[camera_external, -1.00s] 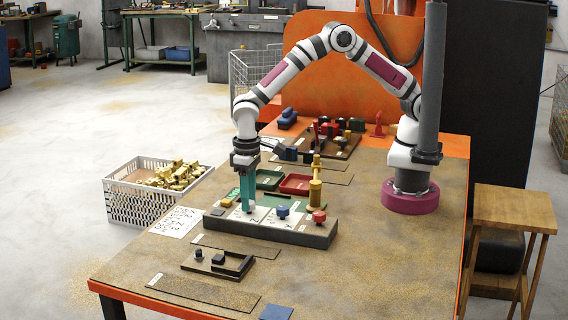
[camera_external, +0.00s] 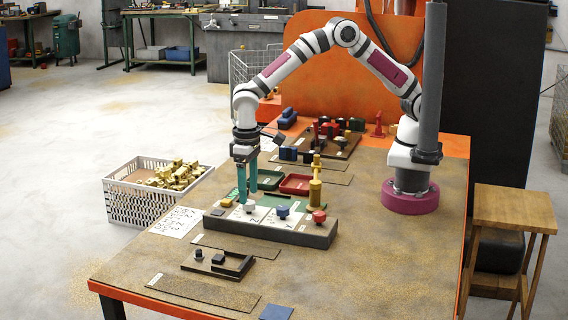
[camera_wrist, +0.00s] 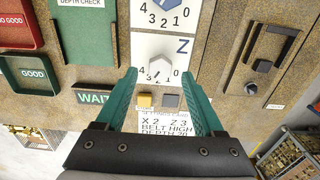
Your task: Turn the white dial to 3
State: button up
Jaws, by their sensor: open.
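The white dial (camera_wrist: 158,70) sits on a white plate marked Z, with a row of numbers from 4 to 0 below it in the wrist view. Its exact pointing is too small to read. In the external view the white dial (camera_external: 249,206) stands on the dark control box (camera_external: 265,232). My gripper (camera_external: 246,195) has two teal fingers, apart and pointing down, just above the dial. In the wrist view my open gripper (camera_wrist: 159,75) has one finger on each side of the dial, with visible gaps and nothing held.
A blue dial (camera_external: 283,212) and a red knob (camera_external: 319,216) stand on the same box to the right. A brass column (camera_external: 315,185) rises behind them. Yellow and dark buttons (camera_wrist: 171,100) lie near the white dial.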

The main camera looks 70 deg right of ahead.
aim_at(249, 201)
notch_tip(249, 201, up, 13)
jog(key=shift+r, duration=0.15)
jog(key=s+d+r+m, duration=0.1)
jog(key=s+d+r, duration=0.25)
jog(key=d, duration=0.45)
jog(key=s+d+r+m, duration=0.2)
jog(key=s+d, duration=0.2)
jog(key=d, duration=0.4)
jog(key=s+d+f+m+y, duration=0.1)
jog(key=s+d, duration=0.3)
jog(key=s, duration=0.4)
jog(key=s+d+f+m, duration=0.1)
jog(key=s+d+f, duration=0.3)
jog(key=s, duration=0.5)
jog(key=shift+d+m+y, duration=0.3)
jog(key=shift+y, duration=0.1)
